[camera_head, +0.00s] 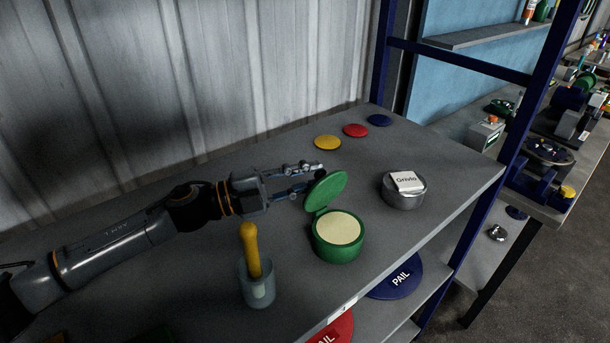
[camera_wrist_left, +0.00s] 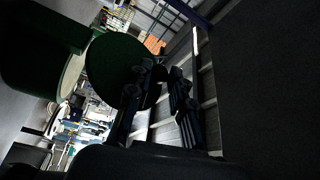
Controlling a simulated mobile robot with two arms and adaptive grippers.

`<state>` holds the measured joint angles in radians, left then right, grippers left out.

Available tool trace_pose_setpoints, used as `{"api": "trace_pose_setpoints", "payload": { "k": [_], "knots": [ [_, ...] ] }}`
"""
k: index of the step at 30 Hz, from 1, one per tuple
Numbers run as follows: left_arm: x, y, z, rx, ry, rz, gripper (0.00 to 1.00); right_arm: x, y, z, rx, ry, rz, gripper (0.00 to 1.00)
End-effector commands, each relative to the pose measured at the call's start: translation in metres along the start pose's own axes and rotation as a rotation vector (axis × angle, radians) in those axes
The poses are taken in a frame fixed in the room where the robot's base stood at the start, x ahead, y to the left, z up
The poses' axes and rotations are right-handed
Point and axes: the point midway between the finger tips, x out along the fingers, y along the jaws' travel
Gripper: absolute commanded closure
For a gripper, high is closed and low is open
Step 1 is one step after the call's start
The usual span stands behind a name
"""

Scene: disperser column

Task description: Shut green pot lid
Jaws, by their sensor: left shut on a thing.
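The green pot (camera_head: 337,246) stands on the grey shelf with pale cream contents showing. Its round green lid (camera_head: 327,190) is raised and tilted up at the pot's far left edge. My left gripper (camera_head: 312,178) reaches in from the left and is shut on the lid near its upper left rim. In the left wrist view the lid (camera_wrist_left: 112,62) shows as a dark disc against the fingers (camera_wrist_left: 158,82), with the pot (camera_wrist_left: 45,50) at upper left. The exact contact is hard to see. My right gripper is not in view.
A clear cup (camera_head: 257,286) with a yellow-handled tool (camera_head: 251,250) stands in front of my left arm. A metal tin (camera_head: 403,195) with a white block (camera_head: 407,181) is right of the pot. Yellow (camera_head: 327,142), red (camera_head: 355,130) and blue (camera_head: 379,120) discs lie behind.

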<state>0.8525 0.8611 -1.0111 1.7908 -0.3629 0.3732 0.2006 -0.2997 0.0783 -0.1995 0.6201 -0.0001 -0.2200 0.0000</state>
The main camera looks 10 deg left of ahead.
Motion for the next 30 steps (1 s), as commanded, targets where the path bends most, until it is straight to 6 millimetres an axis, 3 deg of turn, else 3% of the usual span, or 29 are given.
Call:
{"api": "trace_pose_setpoints", "payload": {
  "k": [2,3,6,30],
  "knots": [
    [0.0042,-0.0107,-0.0085,0.000,0.023,-0.016,1.00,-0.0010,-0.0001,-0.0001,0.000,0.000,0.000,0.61],
    [0.0042,-0.0107,-0.0085,0.000,0.022,-0.016,0.73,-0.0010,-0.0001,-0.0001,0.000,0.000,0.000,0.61],
    [0.0037,-0.0104,-0.0077,0.001,0.020,-0.015,0.56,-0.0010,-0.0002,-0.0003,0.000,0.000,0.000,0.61],
    [-0.0007,-0.0067,-0.0046,0.002,0.011,-0.009,0.56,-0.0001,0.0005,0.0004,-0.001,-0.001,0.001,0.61]
  ]
}}
